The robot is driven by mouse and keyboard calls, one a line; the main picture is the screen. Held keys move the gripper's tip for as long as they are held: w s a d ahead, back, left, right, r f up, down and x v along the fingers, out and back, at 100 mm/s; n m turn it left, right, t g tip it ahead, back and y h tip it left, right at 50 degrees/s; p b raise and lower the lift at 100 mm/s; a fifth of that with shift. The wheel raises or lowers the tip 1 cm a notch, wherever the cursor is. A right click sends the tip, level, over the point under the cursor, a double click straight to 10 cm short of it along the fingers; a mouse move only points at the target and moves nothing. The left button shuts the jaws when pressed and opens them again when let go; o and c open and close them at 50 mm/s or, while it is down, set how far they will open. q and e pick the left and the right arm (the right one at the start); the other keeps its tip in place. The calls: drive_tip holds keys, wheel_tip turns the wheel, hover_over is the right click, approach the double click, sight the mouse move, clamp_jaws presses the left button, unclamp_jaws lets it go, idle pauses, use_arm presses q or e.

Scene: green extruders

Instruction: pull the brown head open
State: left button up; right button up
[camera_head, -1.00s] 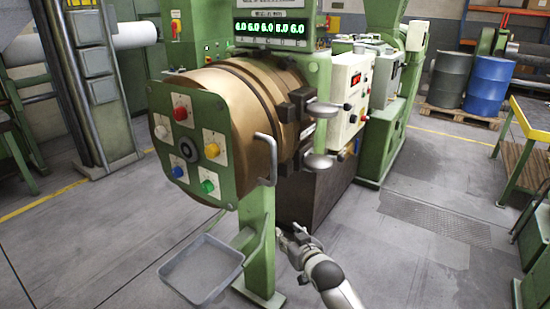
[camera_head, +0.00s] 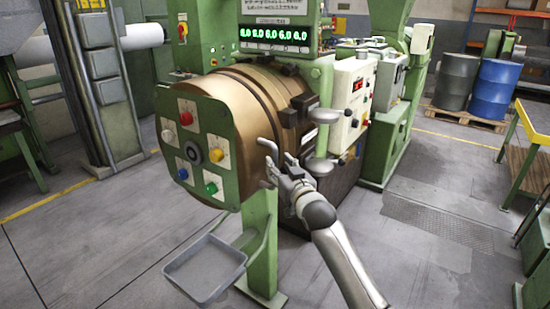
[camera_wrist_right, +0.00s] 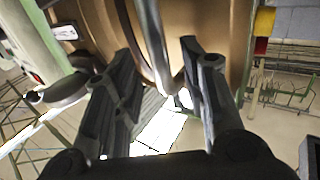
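The brown head (camera_head: 232,100) is a thick bronze drum on the green machine, with a green front plate (camera_head: 201,151) carrying red, white, yellow, blue and green buttons. A bent metal handle (camera_head: 269,152) stands at the plate's right edge. My right gripper (camera_head: 284,176) is at the lower part of this handle. In the right wrist view, its two fingers (camera_wrist_right: 158,62) are spread, with the handle (camera_wrist_right: 152,40) coming down between them. A gap shows on both sides, and I cannot tell if either finger touches. My left gripper is not in view.
A grey tray (camera_head: 205,268) juts out low in front, beside the green post (camera_head: 260,240). The floor at front left is clear.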

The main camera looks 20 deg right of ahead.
sight(276, 162)
drive_tip(key=shift+w+a+p, duration=0.15)
drive_tip(key=shift+w+p, duration=0.25)
drive_tip(key=shift+w, duration=1.55)
clamp_jaws()
